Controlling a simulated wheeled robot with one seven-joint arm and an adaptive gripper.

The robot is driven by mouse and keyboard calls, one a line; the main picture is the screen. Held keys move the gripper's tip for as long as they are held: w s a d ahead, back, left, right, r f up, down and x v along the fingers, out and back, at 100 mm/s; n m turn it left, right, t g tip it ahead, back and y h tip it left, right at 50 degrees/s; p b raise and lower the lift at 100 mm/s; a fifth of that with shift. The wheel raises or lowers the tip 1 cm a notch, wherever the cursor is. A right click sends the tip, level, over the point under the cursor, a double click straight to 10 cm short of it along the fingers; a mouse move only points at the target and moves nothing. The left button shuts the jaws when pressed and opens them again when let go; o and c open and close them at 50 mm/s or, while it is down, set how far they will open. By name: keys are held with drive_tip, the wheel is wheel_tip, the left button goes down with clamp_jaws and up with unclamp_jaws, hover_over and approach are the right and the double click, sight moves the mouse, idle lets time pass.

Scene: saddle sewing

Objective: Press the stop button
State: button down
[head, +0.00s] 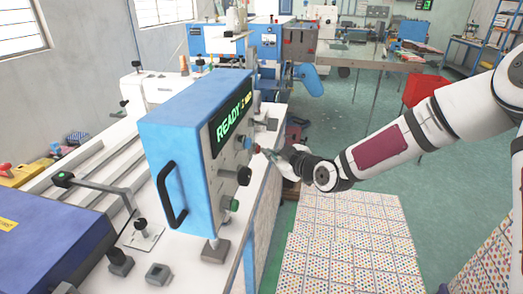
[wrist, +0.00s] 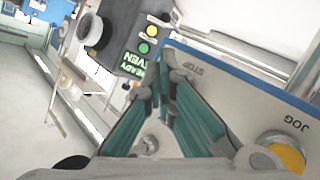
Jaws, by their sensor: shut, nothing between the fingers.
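The blue control box (head: 172,140) stands on the white machine bed in the head view, its panel facing right. Its dark display (head: 230,122) shows READY in green. A small red part, possibly the stop button (head: 257,148), sits at the panel by my gripper (head: 268,152). In the wrist view my gripper (wrist: 172,78) is shut and empty, its green fingers meeting right beside the STOP label (wrist: 187,70). The button under that label is hidden behind the fingers. I cannot tell whether the fingertips touch it.
A yellow button (wrist: 288,156) sits near the JOG label, right of the fingers. Black knobs (head: 244,176) and a green button (head: 235,205) stick out of the panel lower down. A black handle (head: 171,195) is on the box's near side. Patterned sheets (head: 345,245) lie below my arm.

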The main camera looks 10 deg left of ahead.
drive_tip(key=shift+s+d, duration=0.1)
drive_tip(key=shift+d, duration=0.7)
drive_tip(key=shift+d+p, duration=0.35)
drive_tip(key=shift+d, duration=2.15)
drive_tip(key=shift+s, duration=0.15)
